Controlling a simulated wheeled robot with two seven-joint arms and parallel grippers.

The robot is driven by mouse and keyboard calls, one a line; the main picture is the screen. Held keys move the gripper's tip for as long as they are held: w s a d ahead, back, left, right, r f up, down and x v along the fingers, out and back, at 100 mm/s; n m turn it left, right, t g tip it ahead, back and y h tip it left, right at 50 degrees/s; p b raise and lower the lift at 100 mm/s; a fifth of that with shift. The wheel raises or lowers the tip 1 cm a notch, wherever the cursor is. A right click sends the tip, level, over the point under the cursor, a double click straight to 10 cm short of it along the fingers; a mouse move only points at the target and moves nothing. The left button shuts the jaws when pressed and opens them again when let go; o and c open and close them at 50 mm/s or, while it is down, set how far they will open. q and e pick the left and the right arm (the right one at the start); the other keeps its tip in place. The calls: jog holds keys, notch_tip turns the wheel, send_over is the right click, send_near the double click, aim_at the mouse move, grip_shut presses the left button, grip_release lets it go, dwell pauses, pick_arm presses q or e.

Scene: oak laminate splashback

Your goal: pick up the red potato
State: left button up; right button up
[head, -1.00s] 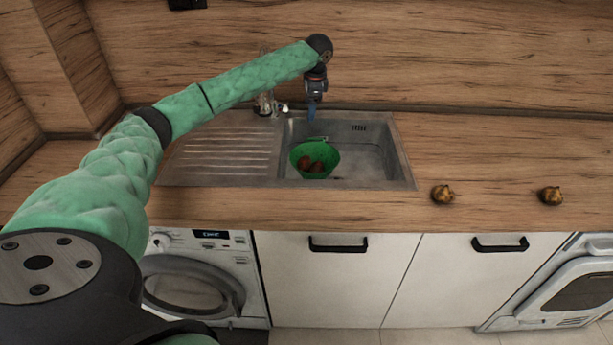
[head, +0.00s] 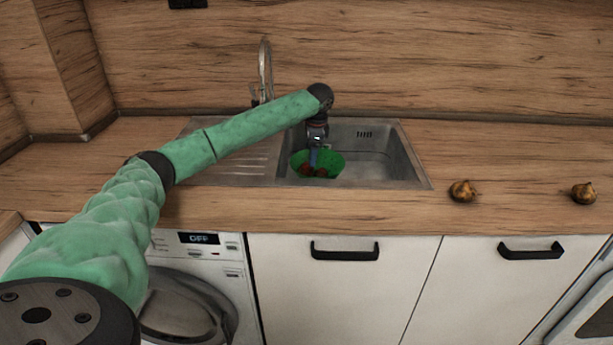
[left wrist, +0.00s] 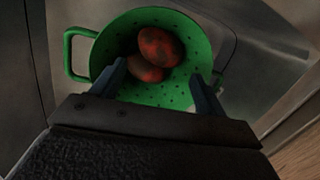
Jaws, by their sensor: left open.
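Two red potatoes lie in a green colander (head: 333,160) in the sink basin. In the left wrist view one red potato (left wrist: 160,47) lies at the upper middle of the colander (left wrist: 197,50), and another red potato (left wrist: 140,70) lies just below it, partly hidden by a finger. In the head view the red potatoes (head: 321,171) are small and partly covered by my gripper. My left gripper (head: 313,163) is open and points down over the colander. Its fingers (left wrist: 160,85) are apart, with the lower potato near the left finger. Whether they touch cannot be told. My right gripper is not in view.
The steel sink (head: 400,165) has walls around the colander and a drainboard (head: 225,165) to its left. A tall faucet (head: 265,75) stands behind. Two brownish round items, one nearer (head: 462,191) and one farther right (head: 583,192), lie on the wooden counter.

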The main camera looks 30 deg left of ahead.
aim_at(307, 165)
pick_arm(q)
jog(key=shift+a+f, duration=0.15)
jog(key=shift+f, duration=0.7)
jog(key=f, duration=0.2)
jog(key=a+f, duration=0.1)
jog(key=shift+a+f+p, duration=0.15)
jog(key=shift+f+p, duration=0.25)
jog(key=shift+f, duration=0.7)
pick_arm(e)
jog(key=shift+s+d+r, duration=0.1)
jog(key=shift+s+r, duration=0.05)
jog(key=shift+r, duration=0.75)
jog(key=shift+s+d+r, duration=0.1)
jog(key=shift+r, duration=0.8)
pick_arm(q)
jog(key=shift+a, duration=0.1)
jog(key=c, duration=0.7)
jog(key=shift+c, duration=0.8)
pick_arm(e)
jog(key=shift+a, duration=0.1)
